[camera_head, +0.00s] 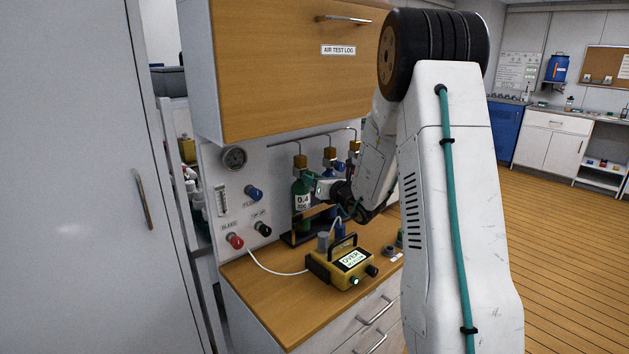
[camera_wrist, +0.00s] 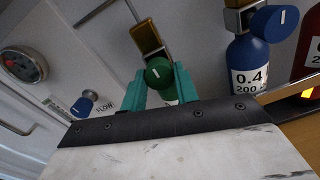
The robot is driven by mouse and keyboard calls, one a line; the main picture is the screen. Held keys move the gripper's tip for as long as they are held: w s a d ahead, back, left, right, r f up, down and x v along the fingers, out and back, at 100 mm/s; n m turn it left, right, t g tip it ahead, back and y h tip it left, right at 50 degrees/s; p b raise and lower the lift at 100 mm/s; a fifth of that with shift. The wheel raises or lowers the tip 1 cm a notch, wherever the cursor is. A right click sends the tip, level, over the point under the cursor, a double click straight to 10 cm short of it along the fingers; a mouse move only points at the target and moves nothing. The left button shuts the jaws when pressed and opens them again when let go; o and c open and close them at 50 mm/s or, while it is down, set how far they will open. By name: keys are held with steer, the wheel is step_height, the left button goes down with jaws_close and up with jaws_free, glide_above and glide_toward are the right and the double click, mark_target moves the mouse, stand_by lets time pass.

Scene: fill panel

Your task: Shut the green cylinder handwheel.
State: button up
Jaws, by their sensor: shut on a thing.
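In the head view my gripper (camera_head: 312,180) reaches the top of the green cylinder from the right, and the handwheel is hidden there.
A blue cylinder (camera_wrist: 248,62) with a blue handwheel stands right beside, with a red cylinder (camera_wrist: 310,55) beyond. A yellow analyser (camera_head: 345,265) showing OVER sits on the counter in front. A gauge (camera_head: 235,158) and panel knobs, including the blue FLOW knob (camera_wrist: 84,106), are at left. The wooden cabinet (camera_head: 285,70) hangs above.

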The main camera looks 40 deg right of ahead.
steer(key=shift+f+m, duration=0.2)
steer(key=shift+m, duration=0.1)
steer(key=o, duration=1)
steer(key=shift+r, duration=0.1)
steer(key=shift+c, duration=0.2)
steer(key=s, duration=0.8)
steer(key=shift+w, duration=0.1)
